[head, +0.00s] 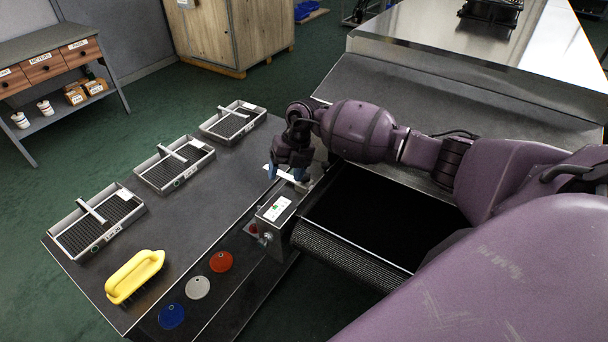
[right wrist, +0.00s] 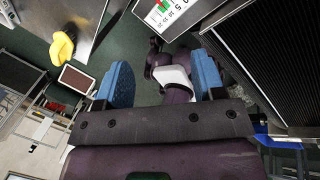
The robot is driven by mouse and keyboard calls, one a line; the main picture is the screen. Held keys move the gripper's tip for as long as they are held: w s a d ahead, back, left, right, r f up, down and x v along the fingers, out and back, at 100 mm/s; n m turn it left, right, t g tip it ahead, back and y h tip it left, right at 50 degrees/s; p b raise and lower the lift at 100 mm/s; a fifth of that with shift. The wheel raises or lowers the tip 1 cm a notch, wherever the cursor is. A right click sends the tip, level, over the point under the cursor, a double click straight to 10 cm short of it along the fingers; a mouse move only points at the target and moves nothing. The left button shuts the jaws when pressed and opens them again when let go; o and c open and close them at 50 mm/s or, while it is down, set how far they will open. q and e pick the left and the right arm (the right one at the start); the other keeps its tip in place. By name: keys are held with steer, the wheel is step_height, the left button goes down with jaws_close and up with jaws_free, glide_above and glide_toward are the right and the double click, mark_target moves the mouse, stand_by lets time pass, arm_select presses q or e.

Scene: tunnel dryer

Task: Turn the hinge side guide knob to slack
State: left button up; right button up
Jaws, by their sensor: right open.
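My right gripper (head: 286,174) hangs at the near end of the dryer, fingers down, just beyond a small panel box. In the right wrist view its two blue fingers (right wrist: 165,82) are apart with nothing held between them. I cannot make out the hinge side guide knob for certain; my gripper and arm cover part of that area. The panel box (head: 275,209) has a white face with green and red marks; a numbered scale (right wrist: 166,10) shows at the top of the right wrist view. My left gripper is out of view.
A dark belt (head: 370,215) lies right of the box, under my arm. A red button (head: 253,229) sits on the box's side.

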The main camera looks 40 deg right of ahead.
mark_target(304, 179)
steer(key=w+d+r+m+h, duration=0.1)
steer(key=w+d+r+h, duration=0.25)
steer(key=d, duration=0.45)
steer(key=shift+h, duration=0.25)
steer(key=f, duration=0.6)
steer(key=s+f, duration=0.1)
steer(key=f, duration=0.2)
steer(key=shift+a+f, duration=0.2)
steer(key=shift+f+b, duration=0.3)
steer(key=shift+f, duration=0.2)
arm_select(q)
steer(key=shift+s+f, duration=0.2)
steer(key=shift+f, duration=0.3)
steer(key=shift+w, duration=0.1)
arm_select(e)
steer(key=shift+c, duration=0.4)
steer(key=c, duration=0.8)
steer(key=shift+w, duration=0.1)
steer(key=shift+c, duration=0.2)
